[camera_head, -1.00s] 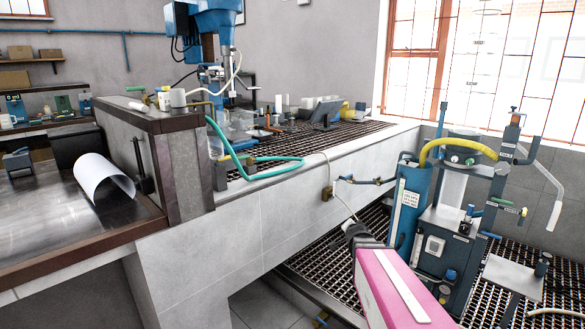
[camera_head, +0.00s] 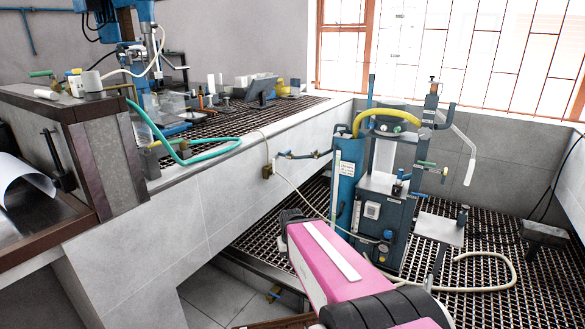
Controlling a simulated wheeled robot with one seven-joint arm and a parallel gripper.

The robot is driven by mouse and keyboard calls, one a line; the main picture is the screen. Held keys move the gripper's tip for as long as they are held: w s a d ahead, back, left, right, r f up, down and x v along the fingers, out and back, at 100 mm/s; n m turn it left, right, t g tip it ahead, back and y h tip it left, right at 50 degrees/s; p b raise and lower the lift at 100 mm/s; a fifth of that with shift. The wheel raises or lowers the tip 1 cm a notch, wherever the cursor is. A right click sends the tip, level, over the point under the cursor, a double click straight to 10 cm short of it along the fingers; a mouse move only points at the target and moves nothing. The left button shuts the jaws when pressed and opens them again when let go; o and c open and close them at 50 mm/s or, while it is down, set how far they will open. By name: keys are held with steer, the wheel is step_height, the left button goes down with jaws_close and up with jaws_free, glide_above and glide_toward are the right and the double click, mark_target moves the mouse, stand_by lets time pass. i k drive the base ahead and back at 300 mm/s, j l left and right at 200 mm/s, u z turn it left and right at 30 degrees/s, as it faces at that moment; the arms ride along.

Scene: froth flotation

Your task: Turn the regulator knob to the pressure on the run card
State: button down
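I cannot single out the regulator knob for sure. A blue-handled valve fitting (camera_head: 290,155) sits on the tiled bench wall, with a small brass-coloured block (camera_head: 267,171) left of it and a pale hose running from there. The blue-grey machine (camera_head: 390,212) on the floor grating carries small knobs and a white-faced box (camera_head: 371,210). A white label (camera_head: 346,169) is on its blue cylinder (camera_head: 346,195); its text is too small to read. I cannot make out a run card.
The bench (camera_head: 190,205) with a grated top runs along the left, with a teal hose (camera_head: 170,148) on it. A curled white sheet (camera_head: 22,185) lies at far left. Floor grating (camera_head: 300,225) surrounds the machine; a pale hose (camera_head: 490,289) loops on it at right.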

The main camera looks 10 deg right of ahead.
mark_target(388, 234)
steer(key=z, duration=1.3)
